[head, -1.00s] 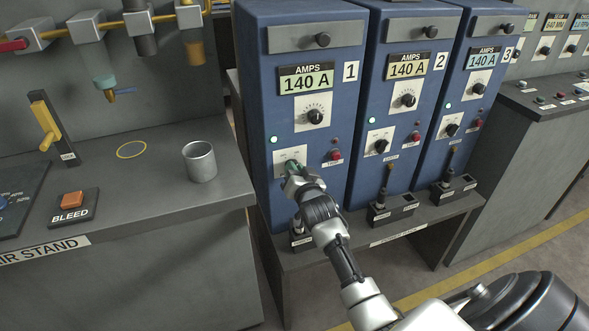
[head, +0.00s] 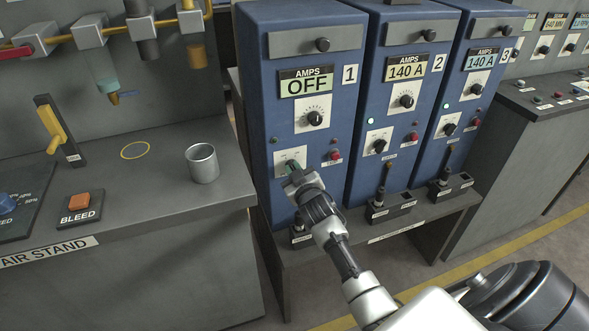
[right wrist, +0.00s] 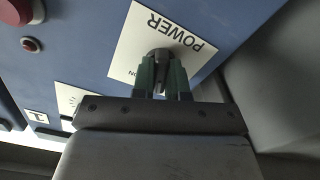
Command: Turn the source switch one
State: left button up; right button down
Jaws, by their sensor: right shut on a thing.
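Source one is the blue cabinet (head: 295,105) marked 1, and its display (head: 306,83) reads OFF. My right gripper (head: 292,168) is at the lower left of its front, over the switch plate (head: 287,158). In the right wrist view that plate (right wrist: 150,32) is marked POWER, and the dark switch knob (right wrist: 161,57) sits between the two green fingertips. The right gripper (right wrist: 161,75) is shut on this knob. The knob's exact angle is partly hidden by the fingers. My left gripper is not in view.
Sources 2 (head: 400,110) and 3 (head: 474,95) stand to the right, both reading 140 A with green lamps lit. A grey bench (head: 100,215) with a metal cup (head: 202,163) and BLEED button (head: 80,202) is at the left.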

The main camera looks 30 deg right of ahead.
jog(key=shift+n, duration=0.7)
jog(key=c, duration=1.1)
grip_release()
jog(key=shift+c, duration=0.2)
jog(key=shift+s, duration=0.15)
jog(key=v, duration=1)
jog(key=shift+s, duration=0.2)
jog(key=shift+a+f, duration=0.1)
jog(key=shift+a, duration=0.05)
